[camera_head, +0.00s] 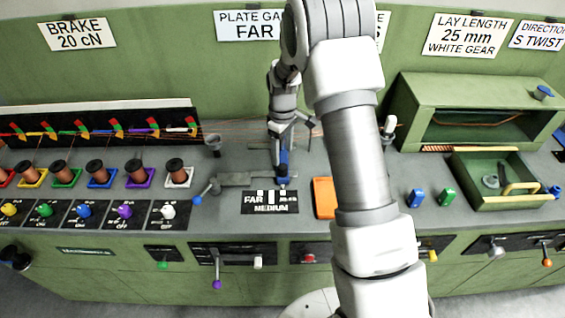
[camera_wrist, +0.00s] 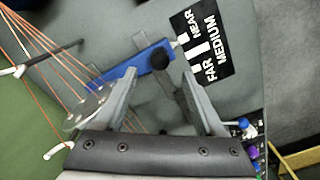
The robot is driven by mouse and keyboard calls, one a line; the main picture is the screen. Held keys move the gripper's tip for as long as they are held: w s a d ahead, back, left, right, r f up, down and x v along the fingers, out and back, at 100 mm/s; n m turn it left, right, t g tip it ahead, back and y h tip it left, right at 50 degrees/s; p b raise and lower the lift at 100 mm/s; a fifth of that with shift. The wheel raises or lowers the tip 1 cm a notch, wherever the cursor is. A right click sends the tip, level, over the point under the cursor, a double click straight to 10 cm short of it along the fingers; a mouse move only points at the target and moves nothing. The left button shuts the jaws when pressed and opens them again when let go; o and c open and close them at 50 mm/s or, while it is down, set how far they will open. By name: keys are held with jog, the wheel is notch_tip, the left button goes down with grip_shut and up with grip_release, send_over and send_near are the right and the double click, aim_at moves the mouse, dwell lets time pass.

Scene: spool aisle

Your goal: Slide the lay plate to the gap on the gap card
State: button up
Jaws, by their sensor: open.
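The plate gap card (camera_head: 248,26) on the back wall reads FAR; my arm covers its right edge. The lay plate (camera_wrist: 88,108) is a pale plate with orange wires running to it, partly hidden by my left finger in the wrist view. A blue slide bar (camera_wrist: 128,72) with a black round knob (camera_wrist: 160,58) lies beside it. The bar's light tip points toward the NEAR end of a black scale (camera_wrist: 222,62) marked FAR, MEDIUM, NEAR. The scale (camera_head: 270,208) also shows in the head view. My gripper (camera_wrist: 158,80) is open, its fingertips close around the knob; contact is unclear.
Orange wires (camera_wrist: 48,55) run in from the left. Copper spools (camera_head: 96,172) in coloured trays stand left, with coloured knobs (camera_head: 84,212) before them. An orange block (camera_head: 324,198) sits right of the scale. A green drawer (camera_head: 510,200) is at the right. Levers line the front.

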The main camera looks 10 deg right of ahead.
aim_at(282, 166)
notch_tip(282, 166, down, 6)
jog(key=shift+r, duration=0.1)
jog(key=shift+c, duration=0.4)
grip_shut()
dwell(1.1)
jog(key=shift+a, duration=0.1)
